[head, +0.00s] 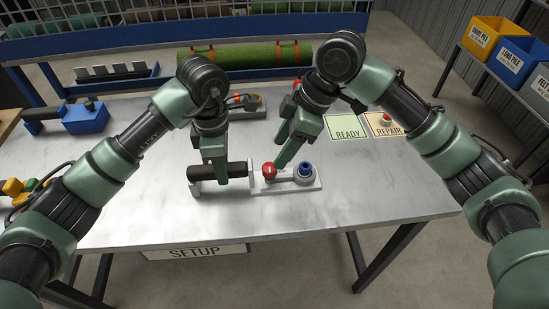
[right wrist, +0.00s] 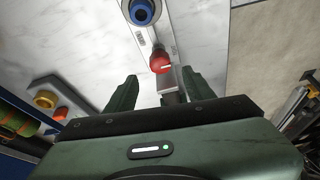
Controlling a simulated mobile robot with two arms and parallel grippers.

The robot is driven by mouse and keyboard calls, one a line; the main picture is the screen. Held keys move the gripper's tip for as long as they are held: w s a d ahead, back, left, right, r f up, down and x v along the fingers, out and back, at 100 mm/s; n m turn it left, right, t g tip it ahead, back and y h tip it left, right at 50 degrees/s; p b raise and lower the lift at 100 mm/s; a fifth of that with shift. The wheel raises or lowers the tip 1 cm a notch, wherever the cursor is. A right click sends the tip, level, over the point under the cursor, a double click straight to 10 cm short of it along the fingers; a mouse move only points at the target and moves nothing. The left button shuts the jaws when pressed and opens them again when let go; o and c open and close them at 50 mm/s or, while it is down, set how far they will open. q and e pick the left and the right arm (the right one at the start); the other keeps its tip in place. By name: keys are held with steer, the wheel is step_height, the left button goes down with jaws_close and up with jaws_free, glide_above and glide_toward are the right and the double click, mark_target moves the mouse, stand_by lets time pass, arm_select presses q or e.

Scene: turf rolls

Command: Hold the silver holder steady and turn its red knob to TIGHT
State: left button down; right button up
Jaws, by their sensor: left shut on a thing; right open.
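The silver holder (head: 313,184) lies on the bench, with a black handle (head: 237,170) at its left end. Its red knob (head: 269,170) is near the middle and a blue round part (head: 305,170) sits to the right. My left gripper (head: 214,173) is shut on the black handle. My right gripper (head: 283,160) is open just above and beside the red knob. In the right wrist view, the red knob (right wrist: 160,63) sits ahead of the two open fingers (right wrist: 160,88), apart from both. It bears a white mark; lettering beside it is unreadable.
Another holder (head: 245,104) lies behind my arms. READY (head: 347,128) and REPAIR (head: 388,124) mats lie to the right. A green turf roll (head: 250,54) lies at the back, a blue block (head: 86,119) at left. The bench's front right is clear.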

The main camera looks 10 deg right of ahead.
steer(key=v, duration=0.5)
steer(key=shift+d+r, duration=0.1)
steer(key=shift+r, duration=0.25)
arm_select(q)
steer(key=c, duration=1)
jaws_free()
steer(key=shift+o, duration=0.2)
